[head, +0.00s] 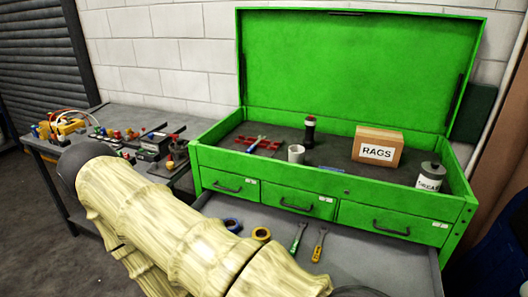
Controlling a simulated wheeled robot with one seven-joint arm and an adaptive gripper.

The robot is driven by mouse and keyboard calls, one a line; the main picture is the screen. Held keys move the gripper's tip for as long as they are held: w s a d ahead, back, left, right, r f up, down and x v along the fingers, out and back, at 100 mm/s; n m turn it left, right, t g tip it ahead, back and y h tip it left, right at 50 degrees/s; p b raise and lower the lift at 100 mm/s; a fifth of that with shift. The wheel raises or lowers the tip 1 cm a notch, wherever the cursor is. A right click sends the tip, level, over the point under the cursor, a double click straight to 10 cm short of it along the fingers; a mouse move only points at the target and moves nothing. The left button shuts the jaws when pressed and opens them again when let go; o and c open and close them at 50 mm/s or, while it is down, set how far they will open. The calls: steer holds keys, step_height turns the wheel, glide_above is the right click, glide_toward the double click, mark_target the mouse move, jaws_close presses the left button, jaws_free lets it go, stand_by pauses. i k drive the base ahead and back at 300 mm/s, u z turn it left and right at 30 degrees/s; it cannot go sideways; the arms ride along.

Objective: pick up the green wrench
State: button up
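The green wrench (298,237) lies in the open grey drawer (385,262) at the front of the green tool chest (212,182). It lies tilted, its upper end toward the chest. A yellow-orange tool (320,246) of similar shape lies just to its right. My pale, wood-patterned arm crosses the lower left and middle of the head view, and its surface passes close to the wrench's lower left side in the picture. My gripper does not show, so whether it is open or shut is hidden.
A blue tape roll (232,224) and a yellow one (261,234) lie in the drawer beside my arm. The chest's top tray holds a RAGS box (377,148), a white cup (296,153) and a labelled can (430,177). A cluttered bench (110,113) stands left.

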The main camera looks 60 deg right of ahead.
mark_target(295, 245)
steer(key=z, duration=0.05)
steer(key=i, duration=1.75)
steer(key=z, duration=3.15)
